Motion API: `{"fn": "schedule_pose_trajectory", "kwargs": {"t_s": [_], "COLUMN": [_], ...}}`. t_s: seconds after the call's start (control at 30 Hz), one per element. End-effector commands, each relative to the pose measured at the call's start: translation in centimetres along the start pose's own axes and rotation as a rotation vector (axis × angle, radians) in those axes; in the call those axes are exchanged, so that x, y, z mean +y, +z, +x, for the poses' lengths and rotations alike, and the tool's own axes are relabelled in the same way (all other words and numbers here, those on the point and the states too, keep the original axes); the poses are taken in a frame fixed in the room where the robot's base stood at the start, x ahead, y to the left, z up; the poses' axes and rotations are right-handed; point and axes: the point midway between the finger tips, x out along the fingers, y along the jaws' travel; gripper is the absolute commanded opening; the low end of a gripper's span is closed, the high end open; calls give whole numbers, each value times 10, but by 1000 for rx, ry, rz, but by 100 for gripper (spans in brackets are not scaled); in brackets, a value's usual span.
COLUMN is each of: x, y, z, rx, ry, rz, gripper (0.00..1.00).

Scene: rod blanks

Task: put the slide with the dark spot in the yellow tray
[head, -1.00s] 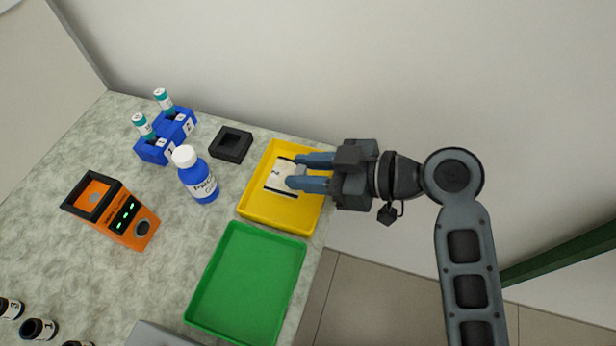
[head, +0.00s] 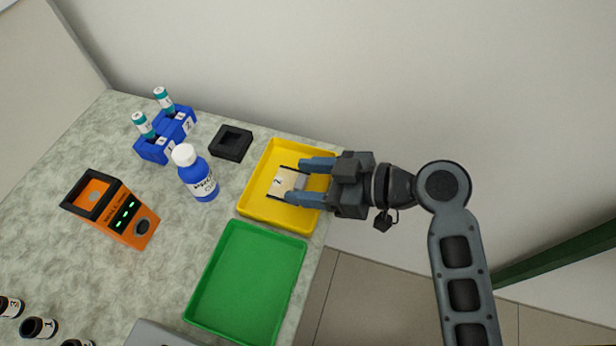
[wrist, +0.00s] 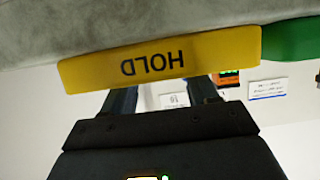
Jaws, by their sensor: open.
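The yellow tray (head: 252,207) stands at the right edge of the table; its wall, lettered HOLD, shows upside down in the wrist view (wrist: 90,75). A pale slide (head: 284,182) with a dark mark like a 2 on its label is within the tray's outline and looks laid on its floor. No dark spot can be made out on it. My gripper (head: 289,181) reaches over the tray from the right. Its blue fingers are open, one on each side of the slide, with gaps showing. Their tips also show in the wrist view (wrist: 162,93).
An empty green tray (head: 247,280) stands in front of the yellow one. A blue bottle (head: 200,182), a black square holder (head: 231,143), blue racks with vials (head: 165,137) and an orange device (head: 112,210) stand to the left. A wall is behind.

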Motion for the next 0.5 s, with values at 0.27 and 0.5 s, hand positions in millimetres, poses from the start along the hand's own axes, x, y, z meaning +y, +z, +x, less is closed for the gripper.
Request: {"fn": "schedule_pose_trajectory", "kwargs": {"t_s": [0.27,0.5], "x": [1,1], "y": [-2,-1], "z": [-7,-52], "rx": [0,0], "ry": [2,4], "rz": [0,0], "gripper": [58,58]}}
